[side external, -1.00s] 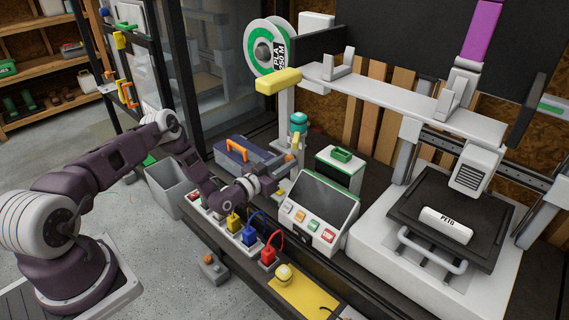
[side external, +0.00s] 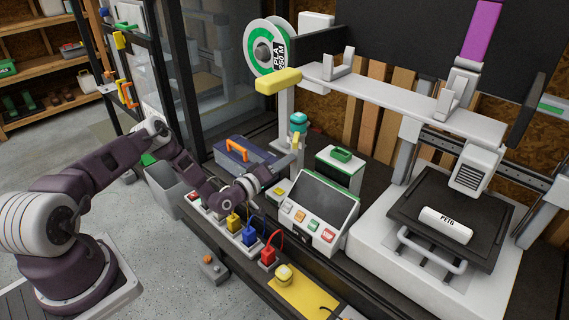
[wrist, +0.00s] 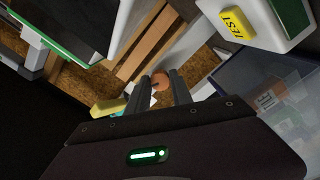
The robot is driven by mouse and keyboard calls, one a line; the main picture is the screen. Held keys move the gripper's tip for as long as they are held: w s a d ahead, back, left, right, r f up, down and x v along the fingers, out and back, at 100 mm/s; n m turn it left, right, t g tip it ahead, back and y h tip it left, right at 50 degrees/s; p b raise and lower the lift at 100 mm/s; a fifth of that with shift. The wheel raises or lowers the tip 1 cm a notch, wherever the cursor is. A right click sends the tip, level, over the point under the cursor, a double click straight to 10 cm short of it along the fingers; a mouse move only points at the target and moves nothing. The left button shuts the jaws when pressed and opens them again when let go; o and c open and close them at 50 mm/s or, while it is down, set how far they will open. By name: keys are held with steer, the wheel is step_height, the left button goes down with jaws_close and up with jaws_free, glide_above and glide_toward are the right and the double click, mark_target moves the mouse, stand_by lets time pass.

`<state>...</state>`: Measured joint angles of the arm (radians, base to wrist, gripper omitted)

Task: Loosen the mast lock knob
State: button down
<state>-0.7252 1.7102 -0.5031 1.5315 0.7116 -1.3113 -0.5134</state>
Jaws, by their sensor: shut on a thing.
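The pale mast (side external: 286,106) stands upright behind the control box in the side view, with a teal and yellow fitting (side external: 298,122) on it. My gripper (side external: 288,161) reaches to the lower part of the mast. In the wrist view a small round orange knob (wrist: 160,81) sits between the tips of my gripper (wrist: 161,87), which is shut on it. The knob is hidden by the gripper in the side view. The fitting also shows left of the fingers in the wrist view, partly covered by the gripper body.
The control box (side external: 320,203) with coloured buttons stands just right of my gripper. Coloured plugs and cables (side external: 250,235) line the front edge. The printer (side external: 430,250) fills the right.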

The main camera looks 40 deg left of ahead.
steer(key=shift+f+n, duration=0.1)
steer(key=shift+n, duration=2.2)
steer(key=shift+d, duration=0.1)
steer(key=c, duration=1.1)
jaws_free()
steer(key=s, duration=0.7)
steer(key=shift+s, duration=0.1)
